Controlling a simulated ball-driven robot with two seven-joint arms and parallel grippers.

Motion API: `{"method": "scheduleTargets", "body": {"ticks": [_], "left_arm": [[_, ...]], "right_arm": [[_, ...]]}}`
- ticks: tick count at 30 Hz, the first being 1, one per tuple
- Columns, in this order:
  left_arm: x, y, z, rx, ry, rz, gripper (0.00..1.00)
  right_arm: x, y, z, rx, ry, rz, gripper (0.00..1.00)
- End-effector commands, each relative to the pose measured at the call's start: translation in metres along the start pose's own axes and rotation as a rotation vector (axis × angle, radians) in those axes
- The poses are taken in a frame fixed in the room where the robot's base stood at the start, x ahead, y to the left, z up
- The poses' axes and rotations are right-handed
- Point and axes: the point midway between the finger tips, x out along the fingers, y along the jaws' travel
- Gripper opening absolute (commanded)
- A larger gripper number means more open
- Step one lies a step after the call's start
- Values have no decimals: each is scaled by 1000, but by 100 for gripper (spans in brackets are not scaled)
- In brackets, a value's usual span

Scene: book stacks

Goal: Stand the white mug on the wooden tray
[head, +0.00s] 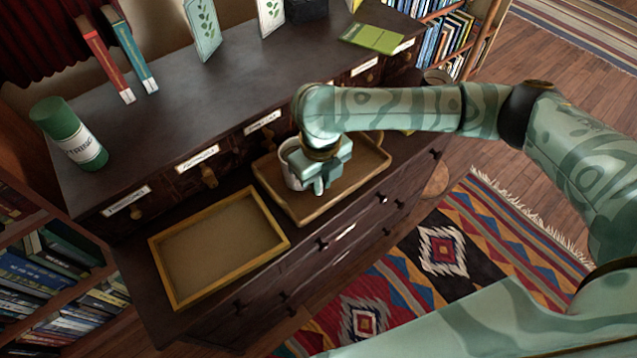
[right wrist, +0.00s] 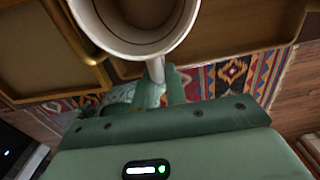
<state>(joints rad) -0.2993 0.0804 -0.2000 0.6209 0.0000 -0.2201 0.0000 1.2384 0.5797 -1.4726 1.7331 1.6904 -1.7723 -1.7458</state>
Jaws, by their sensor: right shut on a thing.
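The white mug (head: 290,165) is roughly upright at the left end of the wooden tray (head: 372,178). My right gripper (head: 318,188) is shut on the mug's handle, on the mug's right side. In the right wrist view the mug (right wrist: 112,42) shows its open rim and a dark inside, and the gripper (right wrist: 162,86) pinches the handle. The tray (right wrist: 245,38) shows behind the mug there. The mug overlaps the tray's left rim, and I cannot tell whether its base touches the tray. My left gripper is not in view.
A shallow wood-framed tray (head: 215,250), empty, lies left of the wooden tray on the lower ledge. A green canister (head: 70,135), red book (head: 106,65), blue book (head: 135,58) and green book (head: 371,38) are on the upper top, whose middle is clear.

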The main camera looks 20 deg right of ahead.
Motion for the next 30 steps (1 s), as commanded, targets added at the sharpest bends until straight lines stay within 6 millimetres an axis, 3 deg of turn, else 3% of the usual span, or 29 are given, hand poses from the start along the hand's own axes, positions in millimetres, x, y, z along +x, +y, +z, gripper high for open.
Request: {"method": "scheduleTargets", "body": {"ticks": [1,11,12,14,23,26,30], "left_arm": [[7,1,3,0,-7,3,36],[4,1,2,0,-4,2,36],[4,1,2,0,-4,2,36],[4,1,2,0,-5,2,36],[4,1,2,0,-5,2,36],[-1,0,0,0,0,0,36],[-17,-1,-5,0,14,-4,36]], "right_arm": [[10,0,1,0,1,1,0],[8,0,1,1,-3,-1,0],[9,0,0,1,-3,-1,19],[9,0,0,1,-3,-1,35],[7,0,1,1,-3,-1,35],[-4,0,1,1,-6,-1,35],[-37,0,1,1,-10,-3,35]]}}
